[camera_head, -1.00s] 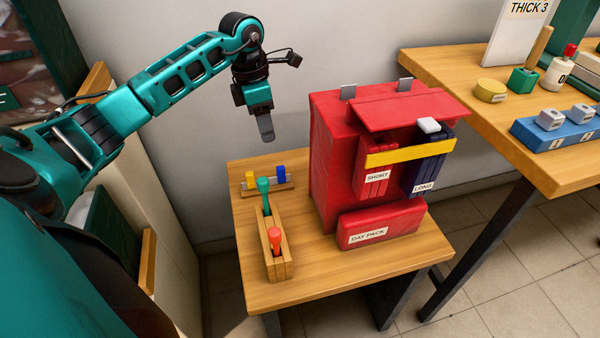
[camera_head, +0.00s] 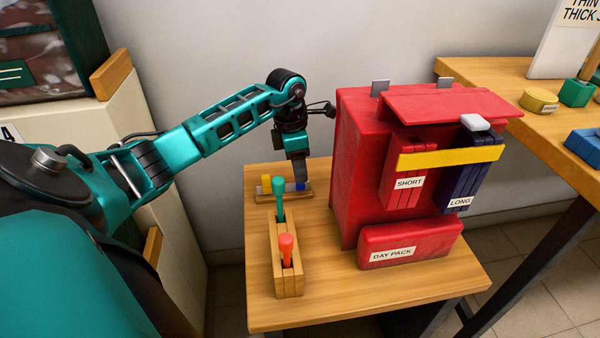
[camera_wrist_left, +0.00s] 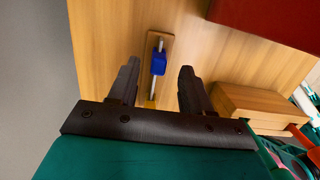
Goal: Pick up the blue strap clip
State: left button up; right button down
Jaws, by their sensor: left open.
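The blue strap clip (camera_head: 301,186) sits at the right end of a small wooden rack (camera_head: 284,198) at the back of the low table. In the left wrist view the blue clip (camera_wrist_left: 159,63) is on a metal rod, lined up between the fingers. My left gripper (camera_head: 300,176) points down just above the clip and partly covers it. In the wrist view the left gripper (camera_wrist_left: 160,70) has its fingers apart with nothing held. I cannot tell whether the fingertips reach down around the clip. My right gripper is not in view.
A yellow clip (camera_head: 266,181) is on the same rack. A wooden holder (camera_head: 289,283) with green (camera_head: 279,188) and red (camera_head: 286,245) handled tools stands in front. A large red backpack (camera_head: 348,190) stands close on the right. The wall is close behind.

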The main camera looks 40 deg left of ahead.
pick_arm(q)
jog(key=f+b, duration=0.1)
jog(key=f, duration=0.3)
jog(key=shift+w, duration=0.2)
jog(key=shift+c, duration=0.5)
grip_shut()
